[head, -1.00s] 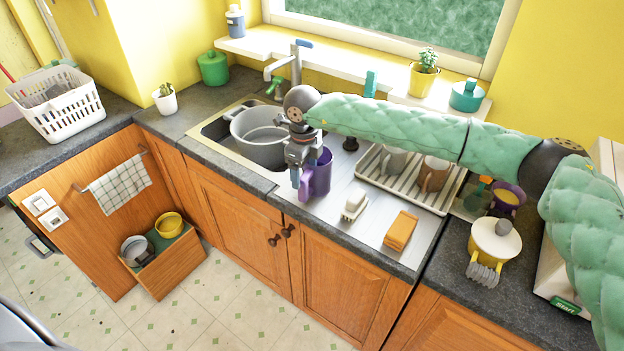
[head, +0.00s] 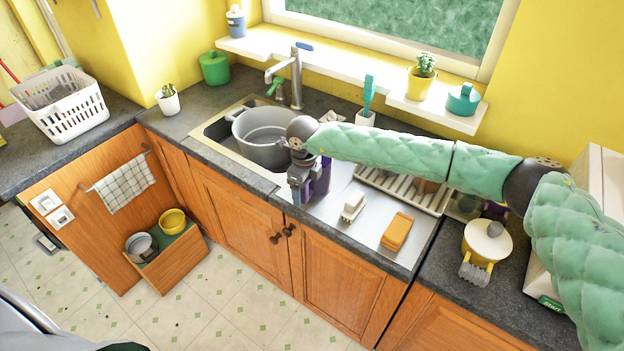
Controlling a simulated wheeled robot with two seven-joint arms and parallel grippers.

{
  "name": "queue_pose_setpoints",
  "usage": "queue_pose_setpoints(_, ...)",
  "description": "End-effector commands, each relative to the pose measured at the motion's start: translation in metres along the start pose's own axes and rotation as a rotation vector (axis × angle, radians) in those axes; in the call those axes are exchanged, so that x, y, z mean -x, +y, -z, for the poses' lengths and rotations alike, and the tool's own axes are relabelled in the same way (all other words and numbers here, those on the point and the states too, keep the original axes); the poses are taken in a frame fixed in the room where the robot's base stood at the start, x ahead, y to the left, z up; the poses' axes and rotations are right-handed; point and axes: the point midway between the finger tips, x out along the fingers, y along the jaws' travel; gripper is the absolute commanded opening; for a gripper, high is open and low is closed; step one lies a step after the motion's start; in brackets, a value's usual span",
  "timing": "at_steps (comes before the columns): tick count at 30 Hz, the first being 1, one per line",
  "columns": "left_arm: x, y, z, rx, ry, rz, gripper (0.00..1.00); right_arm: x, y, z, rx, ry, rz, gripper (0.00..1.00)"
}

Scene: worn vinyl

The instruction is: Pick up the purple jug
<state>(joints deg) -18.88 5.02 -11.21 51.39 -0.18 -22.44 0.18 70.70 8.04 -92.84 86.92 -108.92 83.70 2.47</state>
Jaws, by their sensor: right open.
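The purple jug (head: 320,181) stands on the steel drainer just right of the sink, beside the grey pot. My right gripper (head: 298,196) points down in front of the jug and hides much of it, including its handle side. The jaws are open. I cannot tell whether the fingers touch the jug or sit around its handle. My left gripper is not in view.
A grey pot (head: 262,150) sits in the sink to the left. A white brush (head: 353,205) and an orange sponge (head: 397,231) lie right of the jug. A ribbed dish rack (head: 400,187) with mugs is behind them, partly under my arm.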

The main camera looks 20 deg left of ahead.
Motion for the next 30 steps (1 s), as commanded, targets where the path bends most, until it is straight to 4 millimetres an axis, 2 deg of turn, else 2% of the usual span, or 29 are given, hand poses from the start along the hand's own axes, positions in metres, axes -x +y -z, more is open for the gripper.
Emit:
queue_pose_setpoints(7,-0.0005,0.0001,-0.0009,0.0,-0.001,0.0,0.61,-0.001,0.0,0.0,0.0,0.0,0.0,0.74)
queue_pose_setpoints(18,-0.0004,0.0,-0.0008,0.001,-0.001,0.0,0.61,-0.0007,0.0,-0.0001,0.0,-0.001,0.0,0.02)
queue_pose_setpoints(30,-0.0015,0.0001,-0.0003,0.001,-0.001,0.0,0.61,0.0055,-0.0004,-0.0005,0.001,-0.002,0.001,0.0)
